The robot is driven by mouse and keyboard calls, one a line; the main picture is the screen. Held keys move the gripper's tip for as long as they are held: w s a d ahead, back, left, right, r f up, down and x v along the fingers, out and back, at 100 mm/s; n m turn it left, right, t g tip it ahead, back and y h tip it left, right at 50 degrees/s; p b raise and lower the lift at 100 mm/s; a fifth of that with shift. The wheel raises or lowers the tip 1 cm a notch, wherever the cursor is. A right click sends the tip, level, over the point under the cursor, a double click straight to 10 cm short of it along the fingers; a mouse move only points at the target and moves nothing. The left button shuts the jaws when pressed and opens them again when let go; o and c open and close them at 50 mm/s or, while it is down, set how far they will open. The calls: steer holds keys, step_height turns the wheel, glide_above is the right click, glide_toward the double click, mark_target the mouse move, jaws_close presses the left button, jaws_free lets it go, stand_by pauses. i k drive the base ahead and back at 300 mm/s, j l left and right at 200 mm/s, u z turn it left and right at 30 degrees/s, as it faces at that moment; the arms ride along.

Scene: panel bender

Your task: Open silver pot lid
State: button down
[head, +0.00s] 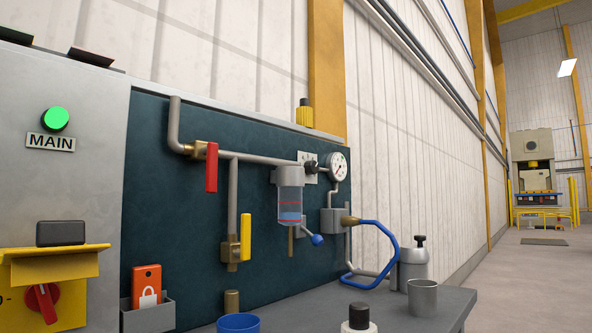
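A silver pot (413,270) stands at the back of the grey bench, near its right part. Its silver lid (414,252) sits on top and carries a black knob (420,241). The lid looks closed on the pot. The lower front of the pot is partly hidden by an open silver cup (422,298). My gripper is not in view.
The grey bench (390,312) also holds a blue container (238,323) and a white bottle with a black cap (359,318). A blue hose (384,229) loops from the wall piping close to the pot's left. The aisle on the right is open.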

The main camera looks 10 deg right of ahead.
mark_target(418, 254)
steer(key=l+z, duration=0.15)
steer(key=z, duration=0.2)
steer(key=i+l+z, duration=0.1)
steer(key=z, duration=0.25)
